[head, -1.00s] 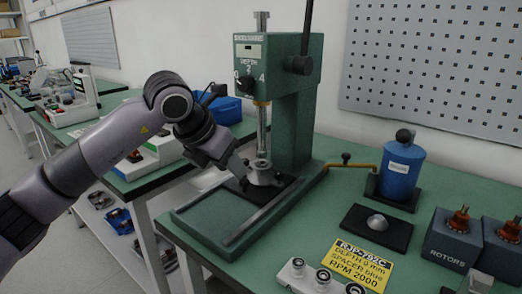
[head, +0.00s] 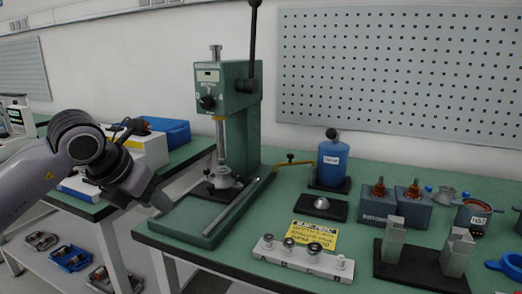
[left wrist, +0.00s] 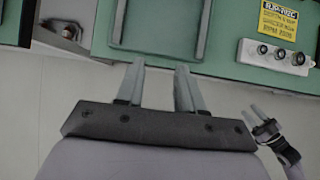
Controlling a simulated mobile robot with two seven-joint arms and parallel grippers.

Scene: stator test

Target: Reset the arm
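My left arm comes in from the left in the head view. Its gripper (head: 152,198) hangs left of the green press (head: 244,130), clear of it. In the left wrist view the two fingers of my left gripper (left wrist: 160,82) stand apart with nothing between them, in front of the bench edge. My right gripper (left wrist: 252,112) shows small at the right of the left wrist view, with its two fingertips apart and empty. It is not in the head view. A grey metal part (head: 222,178) sits under the press ram.
On the green bench stand a blue bottle (head: 332,163), a yellow card (head: 315,235), a white block with several knobs (head: 303,261), a rotor box (head: 380,206) and two upright metal blocks on a black base (head: 420,268). Open floor lies before the bench.

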